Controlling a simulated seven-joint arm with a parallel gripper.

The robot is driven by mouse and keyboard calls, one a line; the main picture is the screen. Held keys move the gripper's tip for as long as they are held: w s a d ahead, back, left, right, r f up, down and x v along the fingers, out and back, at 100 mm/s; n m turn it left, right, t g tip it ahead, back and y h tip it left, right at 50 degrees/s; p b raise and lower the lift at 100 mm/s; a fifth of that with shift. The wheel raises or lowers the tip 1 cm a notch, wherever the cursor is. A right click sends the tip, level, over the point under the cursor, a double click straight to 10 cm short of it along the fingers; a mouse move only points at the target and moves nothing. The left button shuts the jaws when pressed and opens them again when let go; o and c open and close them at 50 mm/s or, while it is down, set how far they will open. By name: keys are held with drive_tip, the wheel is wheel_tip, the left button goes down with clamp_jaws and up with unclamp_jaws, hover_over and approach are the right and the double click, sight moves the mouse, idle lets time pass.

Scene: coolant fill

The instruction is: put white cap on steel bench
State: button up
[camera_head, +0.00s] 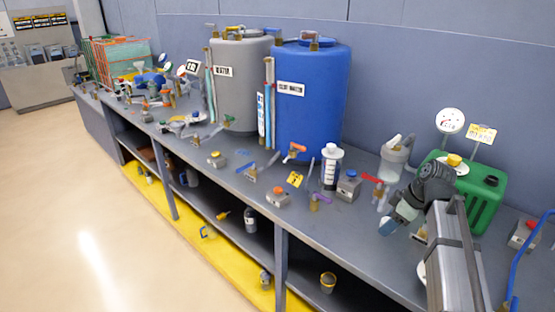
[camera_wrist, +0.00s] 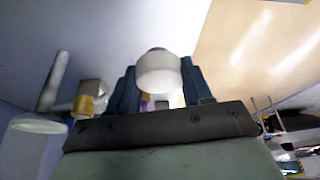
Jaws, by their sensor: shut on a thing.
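My gripper (camera_head: 388,227) is at the right of the head view, above the steel bench (camera_head: 345,232) and near its front side. In the wrist view my gripper (camera_wrist: 160,85) has its two dark blue fingers shut on a round white cap (camera_wrist: 158,76). The cap sits between the fingertips, with a darker part showing behind its top. In the head view I cannot make out the cap clearly at the fingers. The gap between the cap and the bench top is hard to judge.
A green container (camera_head: 484,205) stands behind my arm at the right. A clear jar (camera_head: 393,163), a white-capped bottle (camera_head: 331,172) and a grey box (camera_head: 348,186) stand nearby. A blue drum (camera_head: 312,105) and a grey drum (camera_head: 240,85) are farther left. Bare bench lies left of my gripper.

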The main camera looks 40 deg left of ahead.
sight(374, 253)
drive_tip(key=shift+s+f, duration=0.1)
drive_tip(key=shift+f, duration=4.9)
drive_tip(key=shift+f, duration=0.15)
drive_tip(key=o, duration=1)
drive_tip(key=v, duration=1.2)
